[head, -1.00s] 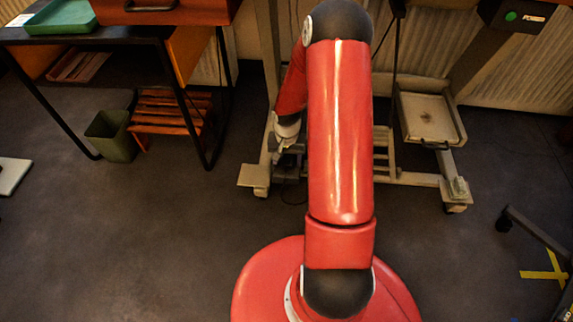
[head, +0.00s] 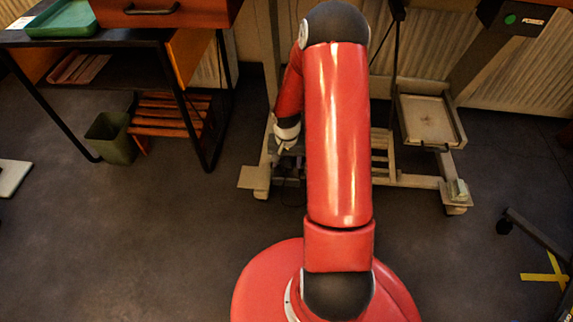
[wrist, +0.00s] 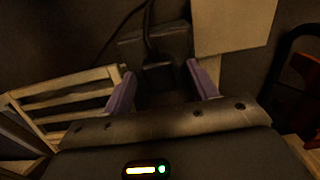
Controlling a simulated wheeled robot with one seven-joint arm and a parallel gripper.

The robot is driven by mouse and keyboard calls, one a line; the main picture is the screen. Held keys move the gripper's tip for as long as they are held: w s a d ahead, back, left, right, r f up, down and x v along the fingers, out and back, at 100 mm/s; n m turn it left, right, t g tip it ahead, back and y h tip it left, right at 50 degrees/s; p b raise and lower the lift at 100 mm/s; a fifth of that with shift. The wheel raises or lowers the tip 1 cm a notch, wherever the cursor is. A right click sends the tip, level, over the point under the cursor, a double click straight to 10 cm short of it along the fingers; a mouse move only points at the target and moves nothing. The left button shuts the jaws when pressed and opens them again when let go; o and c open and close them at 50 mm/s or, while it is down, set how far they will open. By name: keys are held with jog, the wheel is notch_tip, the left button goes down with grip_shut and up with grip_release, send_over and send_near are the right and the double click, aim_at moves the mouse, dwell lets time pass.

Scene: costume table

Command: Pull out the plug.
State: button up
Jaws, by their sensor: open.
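A dark plug (wrist: 158,76) with a black cable rising from it shows in the wrist view, at a dark block (wrist: 178,43) that looks like a socket. My gripper (wrist: 162,87) is open, with one purple finger to the left of the plug and one to the right. A gap shows on both sides, and I see no contact. In the head view my gripper (head: 287,148) is low by the frame's base, partly behind my arm. The plug cannot be made out there.
The wheeled frame (head: 252,177) has a shallow tray (head: 428,120) and a green-dotted power box (head: 517,19). A pale panel (wrist: 232,25) stands close to my right finger. A desk, bin (head: 112,137) and wooden slatted stool (head: 170,120) are left. Front floor is mostly clear.

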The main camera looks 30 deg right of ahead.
aim_at(287, 163)
grip_shut()
jog(key=shift+r+p, duration=2.25)
jog(key=shift+r, duration=0.8)
